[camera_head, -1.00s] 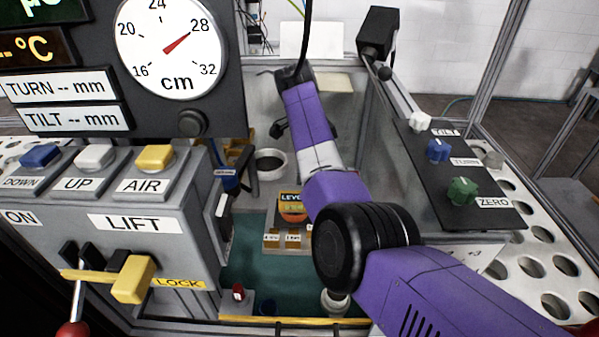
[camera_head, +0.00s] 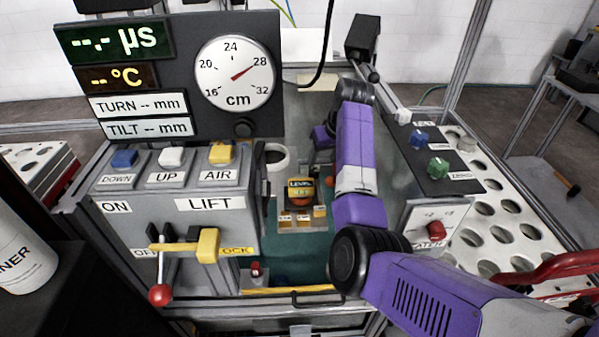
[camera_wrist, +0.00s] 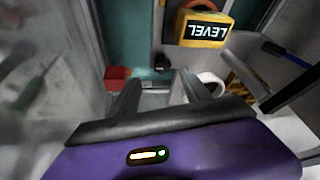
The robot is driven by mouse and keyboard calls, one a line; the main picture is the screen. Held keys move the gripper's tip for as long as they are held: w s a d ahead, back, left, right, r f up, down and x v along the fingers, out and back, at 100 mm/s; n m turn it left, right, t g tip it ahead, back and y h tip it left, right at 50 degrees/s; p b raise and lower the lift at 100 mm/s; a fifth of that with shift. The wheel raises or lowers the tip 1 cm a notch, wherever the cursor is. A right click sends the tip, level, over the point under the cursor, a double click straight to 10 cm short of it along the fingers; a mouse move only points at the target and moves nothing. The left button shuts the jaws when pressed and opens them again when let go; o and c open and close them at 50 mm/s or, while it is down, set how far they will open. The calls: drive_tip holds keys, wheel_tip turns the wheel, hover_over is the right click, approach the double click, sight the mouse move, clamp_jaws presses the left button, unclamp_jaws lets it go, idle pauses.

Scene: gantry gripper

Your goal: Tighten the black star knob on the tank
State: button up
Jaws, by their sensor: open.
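My gripper (camera_wrist: 160,92) is open and empty in the wrist view, its two fingers apart above the tank area. In the head view my gripper is mostly hidden behind my purple arm. A small dark part (camera_wrist: 161,62) shows just beyond the fingers; I cannot tell whether it is the black star knob. No star-shaped black knob stands out clearly in either view. The tank with its green floor (camera_head: 314,250) lies below my arm. A yellow level device (camera_head: 300,186) stands in it and appears upside down in the wrist view (camera_wrist: 203,25).
A lift panel (camera_head: 170,220) with a red-ended lever (camera_head: 160,294) stands at the left. A gauge (camera_head: 235,75) is above it. A black panel with coloured knobs (camera_head: 438,168) is at the right. A white round vessel (camera_head: 280,160) sits near the level device.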

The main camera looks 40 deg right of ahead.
sight(314, 171)
drive_tip(key=w+f, duration=0.1)
drive_tip(key=f, duration=0.1)
drive_tip(key=w+f+n, duration=0.1)
drive_tip(key=f, duration=0.1)
drive_tip(key=w+f+n, duration=0.1)
drive_tip(key=f, duration=0.2)
drive_tip(key=shift+w, duration=0.2)
clamp_jaws()
idle(0.4)
